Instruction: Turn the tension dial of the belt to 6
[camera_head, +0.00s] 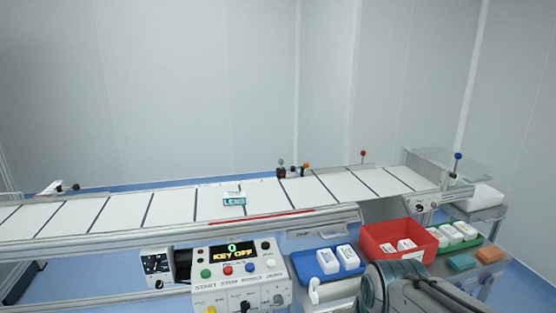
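A black dial with white marks (157,264) sits on a pale box at the left of the control panel, below the near edge of the belt (170,207). It may be the tension dial. Its marks are too small to read, so I cannot tell its setting. A grey rounded part of my arm shows at the bottom right, apart from the dial. My gripper's fingertips are not in view.
Right of the panel are a blue tray (325,262) with white packs, a red bin (376,232), a green tray (468,244) and coloured blocks (462,262). Small levers (293,170) stand at the belt's far edge. Blue floor (100,287) is open left of the dial.

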